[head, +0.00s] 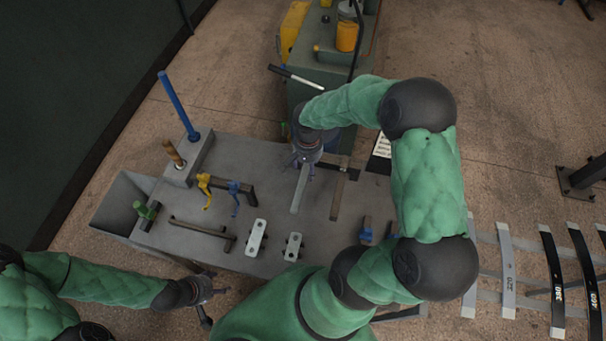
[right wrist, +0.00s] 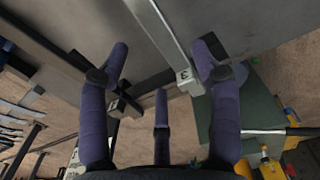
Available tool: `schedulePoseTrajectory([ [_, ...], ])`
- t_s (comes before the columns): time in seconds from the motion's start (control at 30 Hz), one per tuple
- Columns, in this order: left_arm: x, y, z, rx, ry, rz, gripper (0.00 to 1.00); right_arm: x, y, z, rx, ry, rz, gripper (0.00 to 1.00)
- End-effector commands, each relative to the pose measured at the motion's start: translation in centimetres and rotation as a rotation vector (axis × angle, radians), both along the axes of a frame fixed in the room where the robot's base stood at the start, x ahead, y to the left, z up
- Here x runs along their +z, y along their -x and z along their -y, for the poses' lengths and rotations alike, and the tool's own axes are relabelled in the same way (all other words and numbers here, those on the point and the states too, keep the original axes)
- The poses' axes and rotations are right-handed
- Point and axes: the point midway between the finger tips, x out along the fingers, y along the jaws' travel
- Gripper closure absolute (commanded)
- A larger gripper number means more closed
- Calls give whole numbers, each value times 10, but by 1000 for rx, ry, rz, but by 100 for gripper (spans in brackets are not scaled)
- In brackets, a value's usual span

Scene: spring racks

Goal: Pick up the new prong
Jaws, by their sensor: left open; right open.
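A light, clean steel prong (head: 299,191), likely the new one, lies on the grey bench (head: 270,155). A darker, browner prong (head: 338,197) lies to its right. In the right wrist view the light prong (right wrist: 165,38) has a marked end block near the right-hand finger, and the dark prong (right wrist: 60,62) is at the left. My right gripper (head: 305,163) is open above the far end of the light prong, its fingers (right wrist: 160,75) spread and empty. Whether they touch it I cannot tell. My left gripper (head: 207,300) is open and empty near the bench's front edge.
The bench holds yellow (head: 205,188), blue (head: 236,193) and green (head: 147,210) tools, two pale blocks (head: 256,237), and a blue upright rod (head: 178,105). A green machine (head: 335,65) stands behind. Numbered strips (head: 553,275) lie on a rack at right.

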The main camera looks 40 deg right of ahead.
Motion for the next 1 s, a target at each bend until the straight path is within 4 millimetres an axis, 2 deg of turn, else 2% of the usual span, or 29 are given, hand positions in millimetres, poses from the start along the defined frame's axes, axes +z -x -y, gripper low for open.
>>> schedulePoseTrajectory([
  [0.03, -2, 0, 0, 0, 0, 1, 38, -7, 0, 0, -1, -1, -2, 37],
  [0.27, -3, -1, 0, 0, 0, 1, 38, -21, 0, -1, 0, 0, -1, 37],
  [0.57, -8, -1, 0, 0, 0, 1, 38, -60, 0, -4, -1, -1, -1, 37],
  [0.83, -8, -1, 0, 0, 0, 1, 38, -64, -1, -4, 0, 0, 2, 37],
  [1.0, -8, -1, 0, 0, 0, 1, 38, -63, -1, -4, 0, 0, 2, 85],
])
